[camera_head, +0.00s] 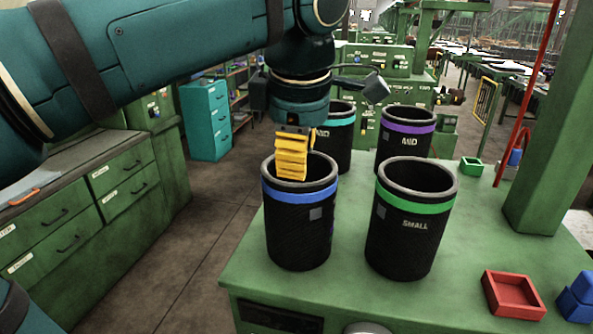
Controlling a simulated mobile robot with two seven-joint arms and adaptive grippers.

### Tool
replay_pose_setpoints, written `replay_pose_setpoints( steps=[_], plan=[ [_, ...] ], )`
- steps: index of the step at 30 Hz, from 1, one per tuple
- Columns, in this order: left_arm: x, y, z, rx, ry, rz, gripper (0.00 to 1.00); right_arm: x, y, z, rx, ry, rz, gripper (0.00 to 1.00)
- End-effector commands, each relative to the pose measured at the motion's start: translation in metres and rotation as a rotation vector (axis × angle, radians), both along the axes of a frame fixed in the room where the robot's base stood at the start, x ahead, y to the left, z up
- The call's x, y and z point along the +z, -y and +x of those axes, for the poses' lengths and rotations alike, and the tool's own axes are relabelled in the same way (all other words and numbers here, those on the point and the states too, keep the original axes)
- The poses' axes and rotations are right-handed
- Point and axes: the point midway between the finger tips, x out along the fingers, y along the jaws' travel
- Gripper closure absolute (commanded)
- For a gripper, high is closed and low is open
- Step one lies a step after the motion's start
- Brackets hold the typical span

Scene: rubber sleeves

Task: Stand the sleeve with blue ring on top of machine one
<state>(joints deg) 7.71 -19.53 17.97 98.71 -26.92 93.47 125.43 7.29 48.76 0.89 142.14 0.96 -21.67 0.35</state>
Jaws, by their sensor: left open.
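The sleeve with the blue ring (299,224) is a black, open-topped cylinder standing upright on the green table at its left side. My left gripper (291,177) comes down from above with yellow ribbed fingers. It is open, and its fingers overlap the mouth and far rim of this sleeve. I see the fingers nearly edge-on, so I cannot tell whether one is inside the mouth or touching the rim. My right gripper is not in view. Green machines (385,62) stand in the background; no label shows which is machine one.
Close by stand a green-ringed sleeve (412,221) marked SMALL, a purple-ringed one (405,140) marked MID, and a teal-ringed one (338,138) behind my gripper. A red tray (512,312) and blue blocks (578,298) lie front right. A green post (548,150) rises at right.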

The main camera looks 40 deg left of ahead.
Motion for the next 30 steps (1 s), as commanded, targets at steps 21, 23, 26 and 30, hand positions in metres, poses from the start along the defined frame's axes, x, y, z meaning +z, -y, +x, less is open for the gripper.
replay_pose_setpoints(
  steps=[21, 23, 26, 30],
  plan=[
    [0.042, 0.009, -0.008, 0.000, -0.001, -0.001, 0.66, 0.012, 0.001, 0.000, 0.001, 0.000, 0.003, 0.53],
    [0.042, 0.009, -0.008, 0.000, -0.001, -0.001, 0.66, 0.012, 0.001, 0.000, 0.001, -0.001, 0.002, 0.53],
    [0.042, 0.009, -0.008, 0.000, -0.001, -0.001, 0.66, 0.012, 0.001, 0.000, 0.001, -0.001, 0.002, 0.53],
    [0.042, 0.009, -0.008, 0.000, -0.001, -0.001, 0.66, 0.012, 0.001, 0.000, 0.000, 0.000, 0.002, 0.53]
  ],
)
